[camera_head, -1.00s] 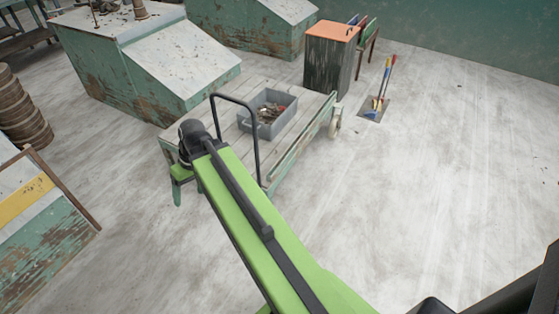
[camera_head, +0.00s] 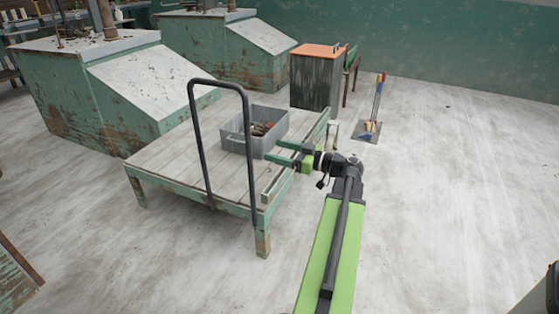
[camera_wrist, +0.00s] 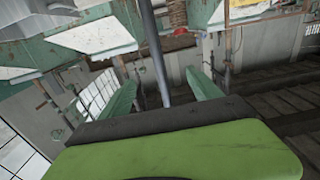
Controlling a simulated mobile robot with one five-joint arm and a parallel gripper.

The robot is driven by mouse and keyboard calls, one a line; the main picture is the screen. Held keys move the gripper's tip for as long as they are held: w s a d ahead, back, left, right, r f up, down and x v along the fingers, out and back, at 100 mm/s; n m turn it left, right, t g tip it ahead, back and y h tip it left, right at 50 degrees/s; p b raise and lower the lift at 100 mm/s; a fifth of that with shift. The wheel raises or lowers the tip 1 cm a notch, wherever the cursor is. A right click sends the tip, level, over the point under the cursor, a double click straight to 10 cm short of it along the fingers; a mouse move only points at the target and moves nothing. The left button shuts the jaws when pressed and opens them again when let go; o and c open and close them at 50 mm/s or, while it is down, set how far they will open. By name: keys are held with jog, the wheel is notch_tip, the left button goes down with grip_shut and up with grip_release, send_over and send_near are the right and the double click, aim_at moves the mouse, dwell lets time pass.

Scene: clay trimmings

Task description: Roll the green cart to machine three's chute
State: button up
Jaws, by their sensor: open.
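The green cart (camera_head: 165,168) is a low platform of grey planks with a worn green frame and an upright black hoop handle (camera_head: 191,125) at its near end. A grey bin (camera_head: 234,145) with brown scraps sits on it. My gripper (camera_head: 272,153) is open and empty, its green fingers pointing left at the cart's right side, just right of the handle's right post. In the wrist view, a dark upright bar (camera_wrist: 155,45) shows in the gap between the open fingers (camera_wrist: 163,92); I cannot tell how far ahead it is. Two green machines with pale sloped chutes (camera_head: 150,80) stand behind; no number is readable.
An orange-topped cabinet (camera_head: 316,80) stands beyond the cart's far end. A dustpan and brush set (camera_head: 370,128) stands right of it. The near machine (camera_head: 85,100) is close to the cart's left side. The floor (camera_head: 460,170) on the right is clear.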

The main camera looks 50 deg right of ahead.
aim_at(249, 143)
jog(key=x, duration=1.1)
jog(key=shift+w, duration=0.3)
grip_shut()
